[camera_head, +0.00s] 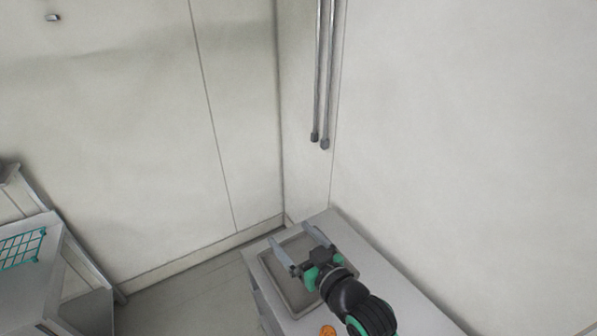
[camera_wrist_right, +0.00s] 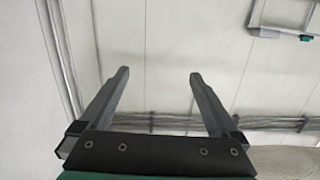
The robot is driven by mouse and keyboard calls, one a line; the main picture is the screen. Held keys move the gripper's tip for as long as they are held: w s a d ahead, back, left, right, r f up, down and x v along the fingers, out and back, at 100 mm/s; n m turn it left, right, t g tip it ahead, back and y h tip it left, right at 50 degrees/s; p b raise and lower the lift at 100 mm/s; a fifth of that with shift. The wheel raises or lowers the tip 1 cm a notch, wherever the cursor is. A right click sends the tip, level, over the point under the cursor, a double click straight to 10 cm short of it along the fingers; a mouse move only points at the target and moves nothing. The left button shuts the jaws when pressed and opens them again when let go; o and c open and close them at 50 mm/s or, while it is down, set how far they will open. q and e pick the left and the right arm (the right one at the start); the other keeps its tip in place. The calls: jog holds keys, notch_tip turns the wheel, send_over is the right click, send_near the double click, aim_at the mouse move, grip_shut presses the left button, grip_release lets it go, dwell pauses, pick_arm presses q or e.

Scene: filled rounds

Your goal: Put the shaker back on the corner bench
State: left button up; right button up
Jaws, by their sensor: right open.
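The corner bench (camera_head: 390,275) is a light grey unit set in the corner at the lower middle of the head view. A shallow grey tray (camera_head: 264,272) lies on its top, partly covered by my right arm. My right gripper (camera_head: 289,232) is above the tray, with its two fingers spread. In the right wrist view my right gripper (camera_wrist_right: 158,75) is open, with nothing between the fingers. I cannot make out a shaker in either view. My left gripper is not in view.
A round orange-brown thing (camera_head: 328,331) shows at the bottom edge beside my right arm. A grey unit with a green wire rack (camera_head: 22,246) stands at the left. Two grey vertical pipes (camera_head: 323,75) run down the corner wall. Clear floor lies between the units.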

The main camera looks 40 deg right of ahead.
jog(key=s+a+r+n+t+y, duration=0.1)
jog(key=a+r+t, duration=0.2)
jog(key=r, duration=0.7)
jog(key=s+a+r+t, duration=0.1)
jog(key=a+r+t, duration=0.1)
jog(key=r, duration=0.9)
jog(key=s+a+r+n+t+y, duration=0.1)
jog(key=s+a+r+t, duration=0.1)
jog(key=s+r, duration=0.3)
jog(key=s+a+r+n+t+y, duration=0.1)
jog(key=s+a+r+t+y, duration=0.1)
jog(key=r, duration=1.1)
jog(key=s+a+t, duration=0.1)
jog(key=s+t, duration=0.1)
jog(key=s, duration=0.1)
jog(key=shift+s+y, duration=0.3)
jog(key=shift+r, duration=0.1)
